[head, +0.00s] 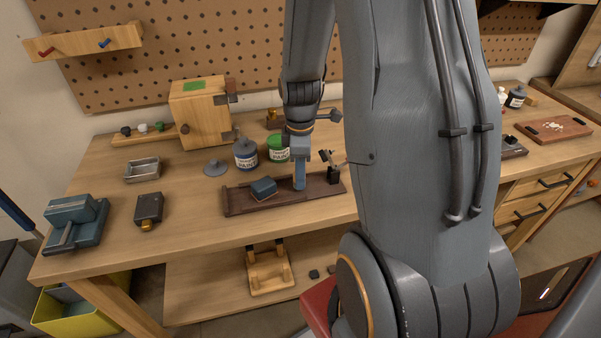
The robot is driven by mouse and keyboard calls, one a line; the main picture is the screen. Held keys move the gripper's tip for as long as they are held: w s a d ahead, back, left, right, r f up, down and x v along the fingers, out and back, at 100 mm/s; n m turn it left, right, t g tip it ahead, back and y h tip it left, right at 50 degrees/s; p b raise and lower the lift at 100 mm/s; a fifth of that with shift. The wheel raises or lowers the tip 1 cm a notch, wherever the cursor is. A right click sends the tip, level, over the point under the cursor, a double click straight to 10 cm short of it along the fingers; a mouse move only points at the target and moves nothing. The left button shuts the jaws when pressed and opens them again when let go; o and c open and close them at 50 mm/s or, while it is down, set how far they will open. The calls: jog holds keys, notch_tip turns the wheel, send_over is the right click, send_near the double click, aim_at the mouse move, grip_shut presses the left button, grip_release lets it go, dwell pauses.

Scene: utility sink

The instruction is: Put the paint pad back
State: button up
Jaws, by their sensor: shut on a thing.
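My gripper (300,172) points down over the long dark wooden tray (238,208) on the bench. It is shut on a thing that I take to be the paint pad. The fingers and the arm hide most of that thing, so its outline is not clear. The fingertips are close above the tray or at its surface; I cannot tell whether they touch. A blue block (263,188) with a dark side sits on the tray, just left of my gripper and apart from it.
A metal tin (142,169), a dark box (149,208) and a blue-grey tool (74,222) lie left. My arm hides the bench's right middle.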

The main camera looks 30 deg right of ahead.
jog(key=shift+f, duration=0.15)
jog(key=o, duration=0.5)
jog(key=shift+f, duration=0.1)
jog(key=o, duration=0.4)
jog(key=shift+o, duration=0.2)
notch_tip(320, 180, up, 12)
jog(key=b, duration=0.2)
jog(key=s+a+f+m+t, duration=0.1)
jog(key=s+a+f+m, duration=0.2)
jog(key=s+a+m, duration=0.4)
jog(key=a+m, duration=0.4)
jog(key=a, duration=0.2)
jog(key=shift+s+m+t, duration=0.3)
jog(key=shift+m, duration=0.1)
